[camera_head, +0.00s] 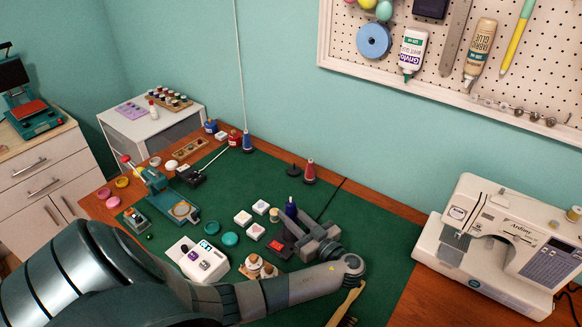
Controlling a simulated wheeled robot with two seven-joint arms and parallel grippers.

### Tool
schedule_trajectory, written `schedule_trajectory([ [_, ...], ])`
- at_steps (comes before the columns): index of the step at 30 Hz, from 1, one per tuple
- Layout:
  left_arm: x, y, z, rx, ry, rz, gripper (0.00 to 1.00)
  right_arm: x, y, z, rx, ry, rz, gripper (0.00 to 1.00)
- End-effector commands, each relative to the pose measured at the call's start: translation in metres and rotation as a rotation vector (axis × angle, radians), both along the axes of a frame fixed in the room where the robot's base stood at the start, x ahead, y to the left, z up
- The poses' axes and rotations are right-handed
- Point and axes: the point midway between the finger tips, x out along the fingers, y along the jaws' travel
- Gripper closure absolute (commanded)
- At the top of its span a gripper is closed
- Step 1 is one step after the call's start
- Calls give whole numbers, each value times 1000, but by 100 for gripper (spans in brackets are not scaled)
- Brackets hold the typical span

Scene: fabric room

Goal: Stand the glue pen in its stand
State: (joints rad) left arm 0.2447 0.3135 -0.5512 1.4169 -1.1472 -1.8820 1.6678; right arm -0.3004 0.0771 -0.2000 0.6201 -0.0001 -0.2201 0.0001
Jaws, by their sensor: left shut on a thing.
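My left arm comes in from the lower left, and my left gripper (300,232) is over the green mat, right of its middle. It is shut on a slim dark blue item with a pointed top, which looks like the glue pen (291,208). The pen is about upright; its lower part is hidden by the fingers. Just left of the fingers is a small black block with a red patch (280,247); I cannot tell if it is the stand. A low black round piece with a knob (293,170) stands farther back. My right gripper is out of view.
The green mat (375,235) is bare right of the gripper. White blocks (243,217), a white device (197,259) and teal discs (230,239) lie left of it. A sewing machine (470,240) stands at right.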

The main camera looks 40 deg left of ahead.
Motion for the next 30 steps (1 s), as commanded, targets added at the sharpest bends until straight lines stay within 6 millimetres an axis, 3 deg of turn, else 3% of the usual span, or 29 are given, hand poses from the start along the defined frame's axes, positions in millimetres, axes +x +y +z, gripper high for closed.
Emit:
schedule_trajectory([
  [10, 0, 0, 0, 0, -1, 0, 96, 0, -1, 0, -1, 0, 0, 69],
  [11, 0, 0, 0, 0, -1, 0, 74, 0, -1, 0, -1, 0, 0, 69],
  [13, 0, 0, 0, 0, -1, 0, 58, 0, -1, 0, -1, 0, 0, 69],
  [14, 0, 0, 0, 0, -1, 0, 55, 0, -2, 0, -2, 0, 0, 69],
  [24, 0, -1, 0, 0, 0, 0, 55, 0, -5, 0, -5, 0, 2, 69],
  [30, -2, -13, -2, -2, -1, -2, 55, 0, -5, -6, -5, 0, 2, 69],
])
